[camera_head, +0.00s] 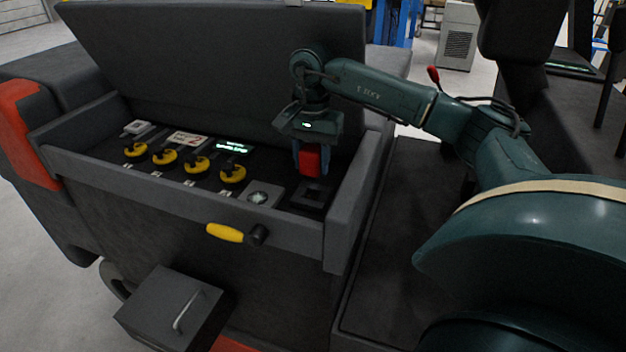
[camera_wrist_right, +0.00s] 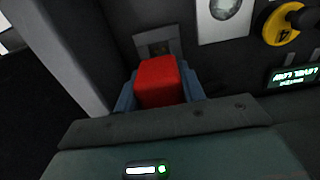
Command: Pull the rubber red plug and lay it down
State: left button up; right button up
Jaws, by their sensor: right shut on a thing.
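The red plug (camera_head: 310,160) is a block held between the fingers of my right gripper (camera_head: 309,158). In the wrist view the red plug (camera_wrist_right: 160,82) sits between the two blue-grey fingers of the right gripper (camera_wrist_right: 161,90), which is shut on it. In the head view it is above a dark square socket (camera_head: 312,197) at the right end of the panel. In the wrist view the socket (camera_wrist_right: 158,48) shows beyond the plug, and a gap seems to lie between them. My left gripper is not in view.
The panel lies in a recessed box with a raised lid (camera_head: 220,70) behind it and a side wall (camera_head: 352,190) to the right. Several yellow knobs (camera_head: 197,165) and a square plate with a round dial (camera_head: 258,197) lie left of the socket. A yellow handle (camera_head: 225,232) sticks out in front.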

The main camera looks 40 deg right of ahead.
jog(key=shift+w+r, duration=0.1)
jog(key=shift+w, duration=0.05)
jog(key=w+d+p, duration=0.2)
jog(key=w, duration=0.6)
jog(key=shift+w+d, duration=0.25)
jog(key=shift+d, duration=0.1)
dwell(1.4)
dwell(0.4)
dwell(0.3)
jog(key=shift+f+b, duration=1.55)
jog(key=shift+f, duration=1.95)
